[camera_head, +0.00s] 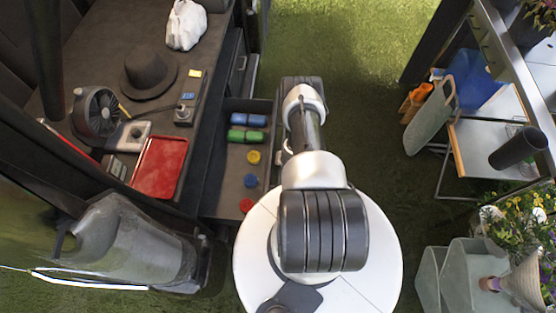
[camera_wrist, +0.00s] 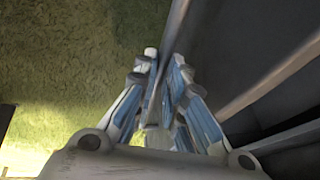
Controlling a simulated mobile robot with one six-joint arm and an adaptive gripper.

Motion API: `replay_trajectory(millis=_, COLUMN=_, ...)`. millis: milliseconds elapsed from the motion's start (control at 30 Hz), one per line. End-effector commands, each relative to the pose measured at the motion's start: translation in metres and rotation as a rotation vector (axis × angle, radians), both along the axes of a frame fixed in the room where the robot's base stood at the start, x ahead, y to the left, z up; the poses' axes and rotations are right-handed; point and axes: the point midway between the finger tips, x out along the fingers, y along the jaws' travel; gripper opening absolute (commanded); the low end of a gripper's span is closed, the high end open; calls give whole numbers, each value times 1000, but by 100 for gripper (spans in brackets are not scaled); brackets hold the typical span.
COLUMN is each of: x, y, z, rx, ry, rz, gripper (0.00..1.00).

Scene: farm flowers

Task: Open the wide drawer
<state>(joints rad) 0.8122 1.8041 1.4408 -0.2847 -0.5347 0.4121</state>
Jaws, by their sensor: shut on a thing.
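The wide drawer (camera_head: 228,182) stands pulled out from the dark workbench in the head view, with its inside showing. In the wrist view, my gripper (camera_wrist: 164,57) has its two blue-grey fingers on either side of a thin grey bar or edge along the drawer's front (camera_wrist: 176,30). The gripper is shut on it; whether this is the handle or the panel edge I cannot tell. In the head view, my arm lies along the drawer's outer side and hides the fingertips.
The drawer holds blue and green blocks (camera_head: 246,135) and yellow, blue and red round pieces. A red tray (camera_head: 160,166), a hat (camera_head: 148,74) and a fan (camera_head: 96,110) are on the workbench (camera_head: 95,40). Open grass (camera_head: 350,65) lies right of the drawer. Planters (camera_head: 466,270) stand lower right.

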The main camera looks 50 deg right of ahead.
Motion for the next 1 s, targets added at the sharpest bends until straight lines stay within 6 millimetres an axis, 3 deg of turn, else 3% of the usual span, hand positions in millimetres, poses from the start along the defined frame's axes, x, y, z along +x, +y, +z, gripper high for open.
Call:
replay_trajectory(millis=267, x=1, y=-1, z=0, rx=-2, ry=-1, rz=0, gripper=0)
replay_trajectory(millis=300, x=1, y=-1, z=0, rx=-2, ry=-1, rz=0, gripper=12)
replay_trajectory(millis=600, x=0, y=-1, z=0, rx=-1, ry=-1, rz=0, gripper=32)
replay_trajectory(millis=1000, x=-2, y=0, z=5, rx=0, ry=0, rz=0, gripper=32)
